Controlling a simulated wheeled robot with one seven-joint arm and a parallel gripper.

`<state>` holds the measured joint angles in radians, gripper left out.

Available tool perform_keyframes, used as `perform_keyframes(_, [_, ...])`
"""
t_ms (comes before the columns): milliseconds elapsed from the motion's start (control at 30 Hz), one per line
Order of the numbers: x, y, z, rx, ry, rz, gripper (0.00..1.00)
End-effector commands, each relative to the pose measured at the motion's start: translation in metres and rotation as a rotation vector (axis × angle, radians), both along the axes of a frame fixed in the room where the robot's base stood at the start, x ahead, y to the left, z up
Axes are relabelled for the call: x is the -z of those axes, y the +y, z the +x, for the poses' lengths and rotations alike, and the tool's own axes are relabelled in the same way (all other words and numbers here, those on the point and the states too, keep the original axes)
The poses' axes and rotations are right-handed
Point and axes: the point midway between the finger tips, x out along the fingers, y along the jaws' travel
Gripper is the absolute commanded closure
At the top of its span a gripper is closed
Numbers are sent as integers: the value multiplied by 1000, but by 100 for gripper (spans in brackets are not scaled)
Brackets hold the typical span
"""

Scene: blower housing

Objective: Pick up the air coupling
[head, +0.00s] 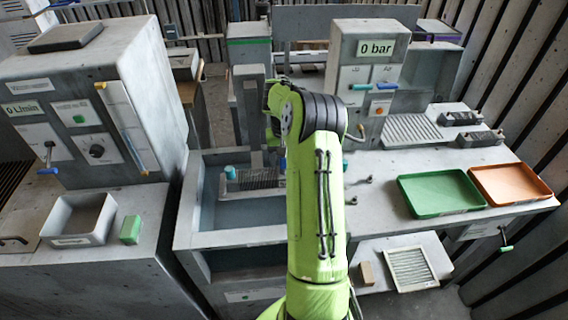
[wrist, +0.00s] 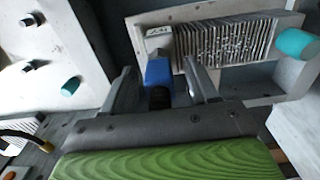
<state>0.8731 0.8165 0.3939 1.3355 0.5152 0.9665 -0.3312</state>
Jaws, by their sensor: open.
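A blue piece (wrist: 159,74) with a dark ribbed lower end and a grey labelled block at its top shows in the wrist view; it looks like the air coupling, though I cannot be sure. My gripper (wrist: 158,68) is open, with one finger on each side of the blue piece. Small gaps seem to remain between the fingers and it. In the head view my green arm hides the gripper and this piece.
A finned grey block (wrist: 228,42) with a teal knob (wrist: 297,43) is close right of the fingers. In the head view, a grey basin (head: 235,212), a green tray (head: 445,193) and an orange tray (head: 510,184) are around my arm. The bench before the trays is clear.

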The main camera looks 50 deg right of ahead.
Motion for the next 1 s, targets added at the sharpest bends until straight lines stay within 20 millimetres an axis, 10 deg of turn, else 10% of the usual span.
perform_keyframes(467, [-1,0,0,0,-1,-1,100])
perform_keyframes(767, [-9,0,1,-1,-2,-2,100])
perform_keyframes(1000, [-68,-1,1,0,-5,-5,100])
